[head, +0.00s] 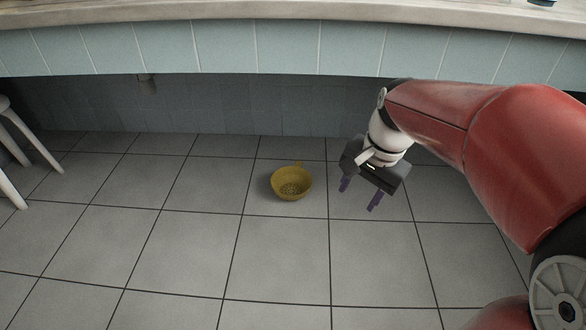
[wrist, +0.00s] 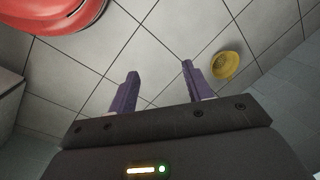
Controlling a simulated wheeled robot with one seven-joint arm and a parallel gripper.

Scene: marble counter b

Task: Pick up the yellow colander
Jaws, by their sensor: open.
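The yellow colander (head: 291,184) sits upright on the grey tiled floor, with a small handle at its rim and holes in its bottom. My gripper (head: 360,195) is to the right of it in the head view, above the floor, with its purple fingers apart and nothing between them. In the wrist view, the colander (wrist: 226,65) lies to the right of the right finger, outside the space between the fingers (wrist: 158,82). The gripper and the colander are apart.
A marble counter (head: 290,12) with a pale blue tiled front (head: 290,47) overhangs the floor at the back. White stool legs (head: 25,140) stand at the far left. The floor (head: 180,250) around the colander is clear.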

